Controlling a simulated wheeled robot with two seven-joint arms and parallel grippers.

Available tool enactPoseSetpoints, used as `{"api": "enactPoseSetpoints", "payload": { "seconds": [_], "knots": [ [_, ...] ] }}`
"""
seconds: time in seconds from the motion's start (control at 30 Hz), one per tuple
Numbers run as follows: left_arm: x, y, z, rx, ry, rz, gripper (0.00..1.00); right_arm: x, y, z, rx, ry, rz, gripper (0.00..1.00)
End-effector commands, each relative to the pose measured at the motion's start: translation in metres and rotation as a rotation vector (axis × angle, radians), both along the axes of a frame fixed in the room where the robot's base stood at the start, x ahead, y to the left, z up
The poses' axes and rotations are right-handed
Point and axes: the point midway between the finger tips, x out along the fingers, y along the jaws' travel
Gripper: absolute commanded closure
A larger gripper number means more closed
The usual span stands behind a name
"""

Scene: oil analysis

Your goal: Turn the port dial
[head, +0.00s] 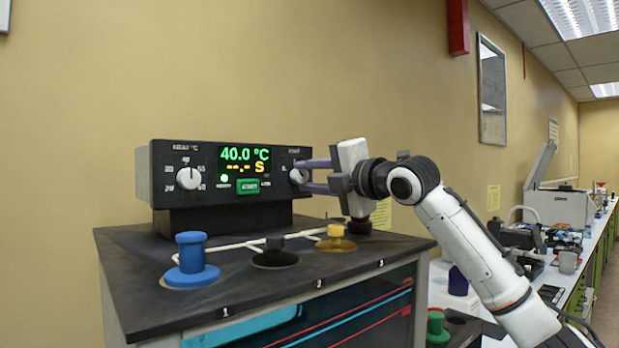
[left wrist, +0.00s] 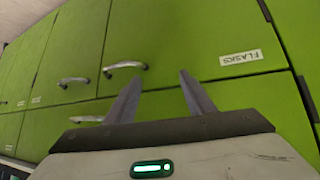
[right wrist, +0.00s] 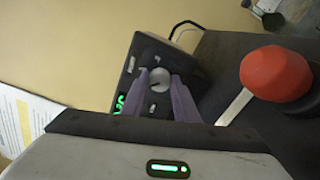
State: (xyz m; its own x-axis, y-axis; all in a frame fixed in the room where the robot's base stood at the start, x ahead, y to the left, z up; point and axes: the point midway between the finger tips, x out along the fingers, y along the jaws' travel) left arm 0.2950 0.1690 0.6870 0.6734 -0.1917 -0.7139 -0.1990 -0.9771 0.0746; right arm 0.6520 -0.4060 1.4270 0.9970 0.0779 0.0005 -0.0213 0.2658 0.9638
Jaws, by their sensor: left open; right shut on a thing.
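The black control box (head: 225,205) stands on the dark bench unit, its display reading 40.0 °C in green and dashes with an S in yellow. The port dial (head: 298,175) is the white knob on the right of its front; it also shows in the right wrist view (right wrist: 160,79). My right gripper (head: 306,176) is shut on the port dial, its two purple fingers on either side of it. In the right wrist view the fingers (right wrist: 163,84) flank the knob. My left gripper (left wrist: 155,85) is open and empty, facing green cabinet doors.
A left white dial (head: 188,178) is on the same box. Blue (head: 191,262), black (head: 275,255) and yellow (head: 335,240) plugs sit on the bench top, joined by white tubing. A red knob (right wrist: 276,73) is close beside my right gripper. Green cabinets (left wrist: 215,40) face my left gripper.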

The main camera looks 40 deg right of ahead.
Motion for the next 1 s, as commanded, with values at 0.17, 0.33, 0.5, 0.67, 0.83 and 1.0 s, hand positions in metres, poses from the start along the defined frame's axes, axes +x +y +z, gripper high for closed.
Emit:
{"api": "enactPoseSetpoints", "payload": {
  "seconds": [0.17, 0.33, 0.5, 0.67, 0.83, 1.0],
  "knots": [
    [0.0006, 0.0, 0.0002, 0.0, -0.001, 0.0, 0.51, 0.0001, 0.0008, -0.001, -0.121, -0.006, 0.001, 0.95],
    [0.0008, 0.0, 0.0002, 0.0, -0.001, 0.0, 0.51, 0.0002, 0.001, -0.0014, -0.202, -0.012, 0.002, 0.95],
    [0.0009, -0.0001, 0.0003, 0.0, -0.002, 0.0, 0.51, 0.0003, 0.0012, -0.0016, -0.248, -0.014, 0.003, 0.95],
    [0.0009, 0.0, 0.0003, 0.0, -0.002, 0.0, 0.51, 0.0004, 0.0015, -0.0019, -0.268, -0.016, 0.003, 0.95],
    [0.001, 0.0, 0.0004, 0.0, -0.002, 0.0, 0.51, 0.0005, 0.0016, -0.0021, -0.271, -0.015, 0.003, 0.95],
    [0.001, 0.0, 0.0004, 0.0, -0.002, 0.0, 0.51, 0.0006, 0.0017, -0.0022, -0.27, -0.015, 0.003, 0.95]
  ]
}}
